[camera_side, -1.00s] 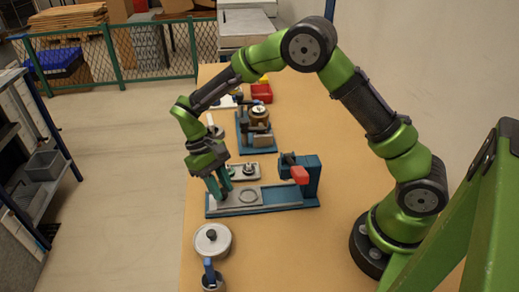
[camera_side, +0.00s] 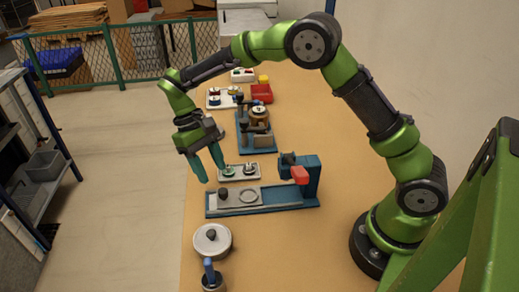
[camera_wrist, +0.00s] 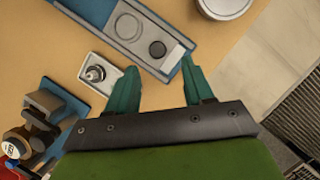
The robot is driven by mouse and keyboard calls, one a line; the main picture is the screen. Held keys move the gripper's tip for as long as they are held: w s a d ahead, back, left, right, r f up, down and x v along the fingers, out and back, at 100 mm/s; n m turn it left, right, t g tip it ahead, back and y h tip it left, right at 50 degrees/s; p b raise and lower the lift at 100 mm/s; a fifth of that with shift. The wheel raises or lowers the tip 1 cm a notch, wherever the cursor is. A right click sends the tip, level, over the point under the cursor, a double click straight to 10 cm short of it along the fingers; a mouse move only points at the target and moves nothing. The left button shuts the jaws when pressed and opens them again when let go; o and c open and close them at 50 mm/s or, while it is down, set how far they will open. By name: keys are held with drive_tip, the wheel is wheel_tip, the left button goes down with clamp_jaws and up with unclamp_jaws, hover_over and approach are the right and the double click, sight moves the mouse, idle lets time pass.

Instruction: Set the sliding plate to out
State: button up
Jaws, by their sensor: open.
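The sliding plate (camera_side: 236,196) is a grey plate with a dark round knob (camera_side: 223,193) and a circular ring beside it. It lies toward the left end of a long blue base (camera_side: 290,204), away from the upright block with the red part. In the wrist view the plate (camera_wrist: 141,40) and its knob (camera_wrist: 157,49) show just beyond the fingertips. My gripper (camera_side: 211,175) is open and empty, with teal fingers pointing down, above and behind the base's left end. The fingers also show in the wrist view (camera_wrist: 158,65), apart from the knob.
A small grey plate with a connector (camera_side: 239,172) lies behind the base. A lidded round pot (camera_side: 212,240) stands in front. Another blue fixture (camera_side: 256,137) stands farther back.

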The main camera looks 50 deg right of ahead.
drive_tip(key=v, duration=1.1)
drive_tip(key=s+d+r+m+t, duration=0.1)
drive_tip(key=s+d+t, duration=0.1)
drive_tip(key=s, duration=0.5)
drive_tip(key=s+d+r+m+t+y, duration=0.1)
drive_tip(key=s+d+t, duration=0.2)
drive_tip(key=s+t, duration=0.2)
drive_tip(key=s+d+r+m+t+y, duration=0.1)
drive_tip(key=s+d+r+m+t, duration=0.1)
drive_tip(key=s, duration=0.7)
drive_tip(key=shift+s+d+t, duration=0.35)
drive_tip(key=shift+d+t, duration=0.35)
drive_tip(key=shift+t, duration=0.2)
drive_tip(key=shift+s+d+r+t, duration=0.15)
drive_tip(key=shift+r+t, duration=0.05)
drive_tip(key=shift+r, duration=0.15)
drive_tip(key=shift+s+d+r+t, duration=0.1)
drive_tip(key=shift+s+r+t, duration=0.1)
drive_tip(key=shift+r, duration=0.15)
